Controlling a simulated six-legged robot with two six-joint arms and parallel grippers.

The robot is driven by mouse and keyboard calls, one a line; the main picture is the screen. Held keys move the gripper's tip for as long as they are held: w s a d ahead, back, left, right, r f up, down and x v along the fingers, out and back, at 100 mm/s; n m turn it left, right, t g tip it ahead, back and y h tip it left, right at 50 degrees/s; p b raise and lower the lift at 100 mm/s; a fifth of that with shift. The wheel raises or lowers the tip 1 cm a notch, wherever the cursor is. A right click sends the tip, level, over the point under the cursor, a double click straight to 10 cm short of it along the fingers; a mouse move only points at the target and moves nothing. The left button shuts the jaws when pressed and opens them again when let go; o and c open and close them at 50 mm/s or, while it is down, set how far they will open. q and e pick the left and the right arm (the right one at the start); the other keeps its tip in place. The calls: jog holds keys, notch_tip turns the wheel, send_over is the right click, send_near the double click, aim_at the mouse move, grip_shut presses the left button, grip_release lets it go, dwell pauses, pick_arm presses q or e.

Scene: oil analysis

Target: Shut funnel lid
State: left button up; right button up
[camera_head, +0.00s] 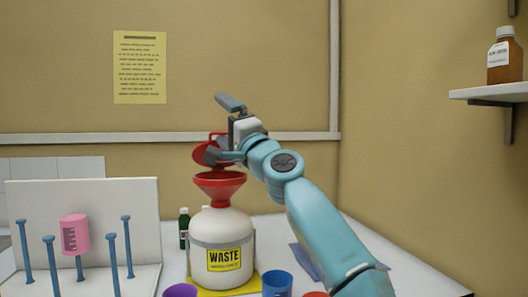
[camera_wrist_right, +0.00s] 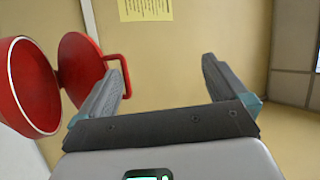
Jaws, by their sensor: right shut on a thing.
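The red funnel (camera_head: 219,184) stands in the neck of the white waste jug (camera_head: 222,232). Its red lid (camera_head: 206,152) is raised above the funnel's mouth, standing open. In the right wrist view the lid (camera_wrist_right: 80,68) is at the left, beside the funnel's rim (camera_wrist_right: 36,88), with its handle loop (camera_wrist_right: 127,72) towards my gripper. My right gripper (camera_head: 222,128) is beside the lid, above the funnel. In the wrist view its fingers (camera_wrist_right: 164,75) stand wide apart. The left finger overlaps the handle; whether they touch is unclear. My left gripper is out of view.
A pink cup (camera_head: 75,234) hangs on a blue-pegged rack (camera_head: 98,200) at left. A dark green bottle (camera_head: 184,230) stands left of the jug. Purple (camera_head: 180,291) and blue (camera_head: 277,284) cups are in front. The table's right side (camera_head: 400,270) is mostly clear.

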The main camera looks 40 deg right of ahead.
jog(key=s+r, duration=0.2)
jog(key=s, duration=0.1)
jog(key=shift+d+t+b, duration=0.15)
jog(key=shift+t+b, duration=0.15)
jog(key=shift+s+a+r, duration=0.1)
jog(key=shift+s+a, duration=0.15)
jog(key=shift+s, duration=0.5)
jog(key=c, duration=0.9)
jog(key=s, duration=0.2)
jog(key=s+a+r+b, duration=0.1)
jog(key=shift+c, duration=0.8)
pick_arm(q)
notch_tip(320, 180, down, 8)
jog(key=b, duration=0.6)
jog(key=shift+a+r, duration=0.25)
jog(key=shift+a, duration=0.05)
pick_arm(e)
jog(key=f+v, duration=0.1)
jog(key=v, duration=0.7)
jog(key=shift+d+f, duration=0.25)
jog(key=shift+f, duration=0.05)
